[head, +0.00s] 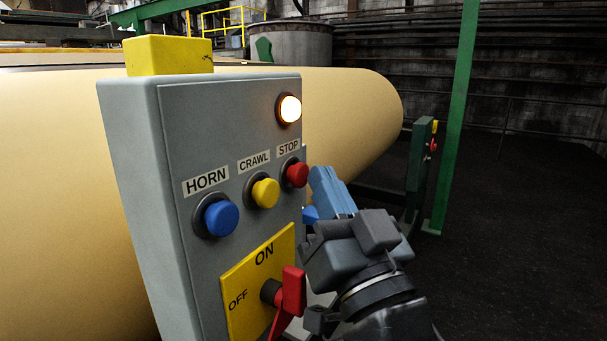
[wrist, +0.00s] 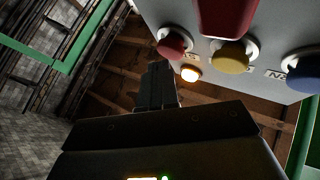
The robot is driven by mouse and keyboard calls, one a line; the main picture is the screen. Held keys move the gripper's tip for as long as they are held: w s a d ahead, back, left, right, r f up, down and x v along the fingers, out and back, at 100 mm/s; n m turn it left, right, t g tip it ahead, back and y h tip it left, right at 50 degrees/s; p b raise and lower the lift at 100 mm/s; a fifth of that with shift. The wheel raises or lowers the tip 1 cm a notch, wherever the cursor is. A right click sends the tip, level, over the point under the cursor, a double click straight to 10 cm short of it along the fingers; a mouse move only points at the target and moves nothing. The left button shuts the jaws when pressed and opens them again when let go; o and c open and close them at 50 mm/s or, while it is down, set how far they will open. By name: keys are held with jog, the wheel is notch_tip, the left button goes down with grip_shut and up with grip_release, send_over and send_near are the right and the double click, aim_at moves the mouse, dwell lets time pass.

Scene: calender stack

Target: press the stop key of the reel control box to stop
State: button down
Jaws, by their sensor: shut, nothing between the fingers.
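The grey reel control box (head: 135,120) stands in the head view with a yellow block on top. Its red STOP key (head: 297,174) is at the right of a row with the yellow CRAWL key (head: 265,193) and the blue HORN key (head: 221,218). My gripper (head: 322,178) is shut and empty, just right of the STOP key and apart from it in the picture. In the wrist view the shut fingers (wrist: 158,72) point up toward the red STOP key (wrist: 171,43), with a gap between. No key is visibly covered.
A lit lamp (head: 288,109) is above the keys. A red rotary handle (head: 292,291) on a yellow ON/OFF plate (head: 241,267) sticks out below them, close to my wrist. A large tan roll (head: 350,115) lies behind the box. A green post (head: 457,110) stands right; dark floor there is open.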

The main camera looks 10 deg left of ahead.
jog(key=shift+w+a+p, duration=0.2)
jog(key=shift+a+p, duration=0.15)
jog(key=shift+a, duration=0.15)
dwell(0.6)
dwell(0.3)
jog(key=shift+s+d+b, duration=0.35)
jog(key=shift+d+b, duration=0.4)
jog(key=shift+d, duration=0.15)
jog(key=d+b, duration=0.1)
jog(key=s+d+b, duration=0.1)
jog(key=d, duration=0.1)
jog(key=d+b, duration=0.1)
jog(key=shift+s+d, duration=0.35)
jog(key=shift+d, duration=0.05)
